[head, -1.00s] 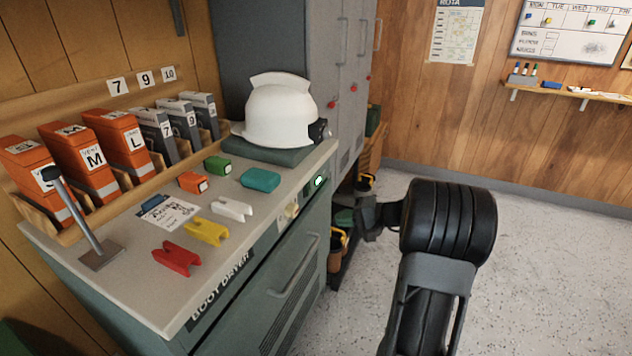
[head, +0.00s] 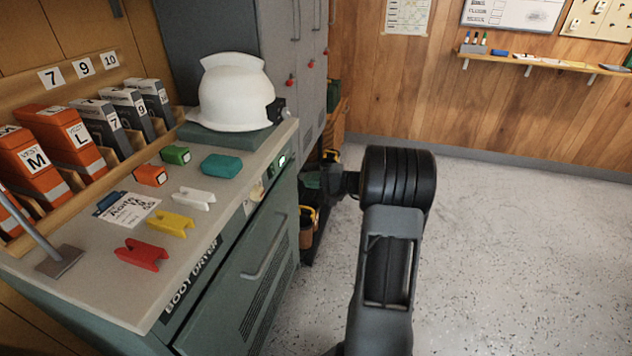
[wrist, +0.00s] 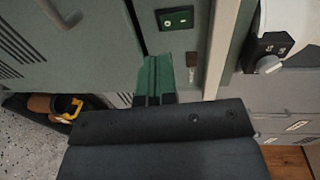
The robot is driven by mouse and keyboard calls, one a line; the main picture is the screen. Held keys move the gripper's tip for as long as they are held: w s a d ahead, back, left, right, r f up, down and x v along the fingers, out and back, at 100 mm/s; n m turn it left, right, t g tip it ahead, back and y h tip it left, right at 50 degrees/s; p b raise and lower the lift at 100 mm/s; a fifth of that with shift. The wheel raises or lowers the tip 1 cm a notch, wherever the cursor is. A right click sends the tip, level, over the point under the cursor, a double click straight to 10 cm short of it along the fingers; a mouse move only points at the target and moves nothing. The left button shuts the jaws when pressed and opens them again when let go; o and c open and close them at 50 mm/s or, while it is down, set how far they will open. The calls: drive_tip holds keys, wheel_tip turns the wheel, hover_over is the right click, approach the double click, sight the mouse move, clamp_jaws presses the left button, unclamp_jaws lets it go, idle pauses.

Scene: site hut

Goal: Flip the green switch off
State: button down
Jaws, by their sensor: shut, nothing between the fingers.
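The green switch (head: 282,161) is a small lit rocker on the upper front panel of the grey-green body dryer (head: 222,300), near its far corner. In the wrist view the switch (wrist: 179,18) is a bright green plate in a dark frame at the top, with white marks; I cannot tell which way it is tipped. My gripper (wrist: 155,62) shows there as dark green fingers held together, empty, pointing toward the panel and apart from the switch in the picture. In the head view my gripper (head: 318,183) is right of the dryer front, partly hidden by my wrist.
On the dryer top are a white hard hat (head: 232,92), a teal block (head: 221,165), and red (head: 142,254), yellow (head: 171,222) and white (head: 194,198) pieces. A handle (head: 265,245) sticks out from the dryer front. Floor to the right (head: 520,240) is clear.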

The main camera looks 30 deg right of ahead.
sight(270, 177)
drive_tip(key=x, duration=0.9)
drive_tip(key=shift+w+a+b, duration=0.2)
drive_tip(key=shift+w+b, duration=0.15)
drive_tip(key=shift+b, duration=0.05)
drive_tip(key=shift+f, duration=0.2)
